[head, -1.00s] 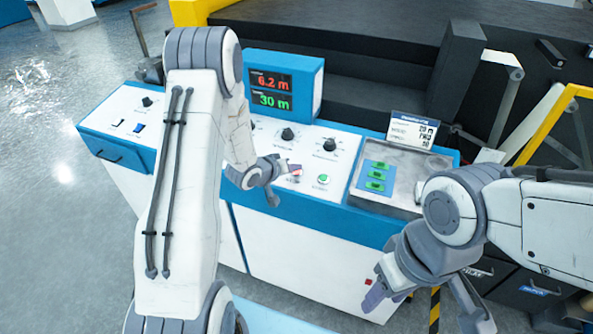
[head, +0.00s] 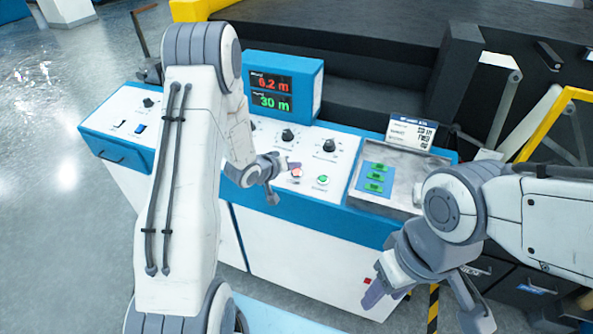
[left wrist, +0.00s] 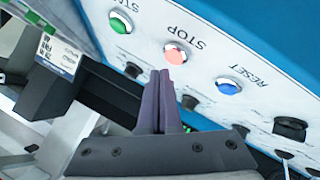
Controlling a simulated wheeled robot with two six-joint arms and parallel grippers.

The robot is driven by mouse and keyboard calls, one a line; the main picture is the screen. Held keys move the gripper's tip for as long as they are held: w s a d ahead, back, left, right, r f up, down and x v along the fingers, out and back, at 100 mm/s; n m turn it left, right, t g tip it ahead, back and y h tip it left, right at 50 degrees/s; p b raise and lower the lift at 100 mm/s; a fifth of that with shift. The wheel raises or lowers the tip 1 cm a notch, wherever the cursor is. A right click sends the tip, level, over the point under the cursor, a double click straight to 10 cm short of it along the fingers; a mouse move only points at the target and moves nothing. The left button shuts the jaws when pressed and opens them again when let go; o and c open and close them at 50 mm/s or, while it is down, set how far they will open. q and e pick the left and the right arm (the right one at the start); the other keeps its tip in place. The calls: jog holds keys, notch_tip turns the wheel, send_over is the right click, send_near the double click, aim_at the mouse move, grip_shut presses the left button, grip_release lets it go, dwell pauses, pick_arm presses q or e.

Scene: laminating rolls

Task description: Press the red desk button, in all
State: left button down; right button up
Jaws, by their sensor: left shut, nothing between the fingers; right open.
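The red button (head: 297,173) sits on the white sloping panel of the blue and white console, left of a green button (head: 323,180). In the left wrist view the red button (left wrist: 178,53) looks pale pink and is labelled STOP. My left gripper (head: 291,165) is shut and empty, its tips right beside the red button. In the left wrist view the shut fingers (left wrist: 160,76) end just at the button's edge; I cannot tell whether they touch it. My right gripper (head: 415,300) is open and empty, low in front of the console.
The wrist view shows a blue RESET button (left wrist: 228,86) and a green button (left wrist: 120,22) on either side of STOP. Dark knobs (head: 288,135) lie behind the buttons. A display box (head: 284,85) stands at the back.

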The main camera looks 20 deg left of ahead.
pick_arm(q)
jog(key=r+p, duration=0.2)
jog(key=r, duration=0.1)
jog(key=r+p, duration=0.1)
jog(key=shift+s+r+p, duration=0.35)
jog(key=shift+s+p, duration=0.05)
dwell(0.5)
jog(key=s+d+r+m+g+y+b, duration=0.2)
jog(key=s+d+r+m+g, duration=0.3)
jog(key=s+d, duration=0.55)
jog(key=s+d+r+m+g+b, duration=0.1)
jog(key=s+d+r+m+g, duration=0.1)
jog(key=s, duration=1)
jog(key=s+d+r+m+g, duration=0.3)
jog(key=s+d+r+m, duration=0.1)
jog(key=s, duration=0.8)
jog(key=shift+s+d+m+b, duration=0.35)
jog(key=shift+d+m, duration=0.15)
jog(key=shift+d, duration=0.2)
